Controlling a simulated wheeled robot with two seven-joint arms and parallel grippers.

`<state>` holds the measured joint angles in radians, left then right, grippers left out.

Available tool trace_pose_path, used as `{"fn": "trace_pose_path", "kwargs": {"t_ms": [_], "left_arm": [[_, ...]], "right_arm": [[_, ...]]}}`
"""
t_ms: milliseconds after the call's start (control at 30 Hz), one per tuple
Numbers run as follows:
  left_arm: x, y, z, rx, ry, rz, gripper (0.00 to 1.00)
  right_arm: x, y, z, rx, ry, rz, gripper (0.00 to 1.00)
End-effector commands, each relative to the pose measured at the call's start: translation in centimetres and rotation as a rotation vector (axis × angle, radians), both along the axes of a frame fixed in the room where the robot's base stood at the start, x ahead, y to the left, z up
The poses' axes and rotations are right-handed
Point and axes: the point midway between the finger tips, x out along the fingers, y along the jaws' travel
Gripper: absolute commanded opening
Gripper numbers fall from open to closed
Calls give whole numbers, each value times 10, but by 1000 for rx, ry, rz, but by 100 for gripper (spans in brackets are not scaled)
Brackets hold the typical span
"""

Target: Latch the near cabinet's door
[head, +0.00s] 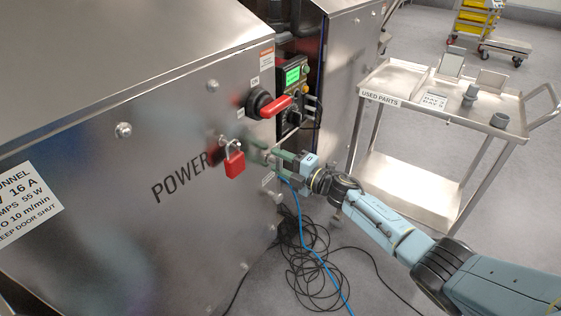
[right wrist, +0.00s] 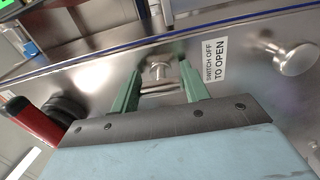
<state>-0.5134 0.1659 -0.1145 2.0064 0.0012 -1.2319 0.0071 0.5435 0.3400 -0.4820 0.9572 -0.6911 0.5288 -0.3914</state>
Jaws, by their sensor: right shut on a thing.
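The near cabinet's door (head: 100,200) is a large steel panel marked "POWER"; I cannot tell whether it sits fully flush. A red switch handle (head: 276,107) on a black base is on it, and shows at the left of the right wrist view (right wrist: 35,128). A red padlock (head: 235,163) hangs by its shackle left of my gripper. My right gripper (head: 268,157) is at the door, right of the padlock. In the right wrist view its green fingers (right wrist: 158,78) are shut on a small metal latch knob (right wrist: 160,70), partly hidden between them. My left gripper is out of view.
A "SWITCH OFF TO OPEN" label (right wrist: 215,62) and a round metal knob (right wrist: 292,57) lie right of the fingers. A control panel (head: 294,78) with a green screen is behind. Cables (head: 315,265) coil on the floor. A "USED PARTS" cart (head: 430,180) stands at right.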

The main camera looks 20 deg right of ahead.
Motion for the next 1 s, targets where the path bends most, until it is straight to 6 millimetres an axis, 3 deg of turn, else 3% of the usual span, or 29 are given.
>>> {"fn": "trace_pose_path", "kwargs": {"t_ms": [333,367,533,933,1000], "left_arm": [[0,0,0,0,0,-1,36],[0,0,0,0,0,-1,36],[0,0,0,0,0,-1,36],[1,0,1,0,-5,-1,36],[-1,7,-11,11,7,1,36]], "right_arm": [[0,0,0,4,3,-1,23],[0,0,0,4,3,-1,47],[0,0,0,3,2,-1,67],[-6,-5,0,3,3,-1,67],[-12,-9,0,3,3,-1,67]]}}
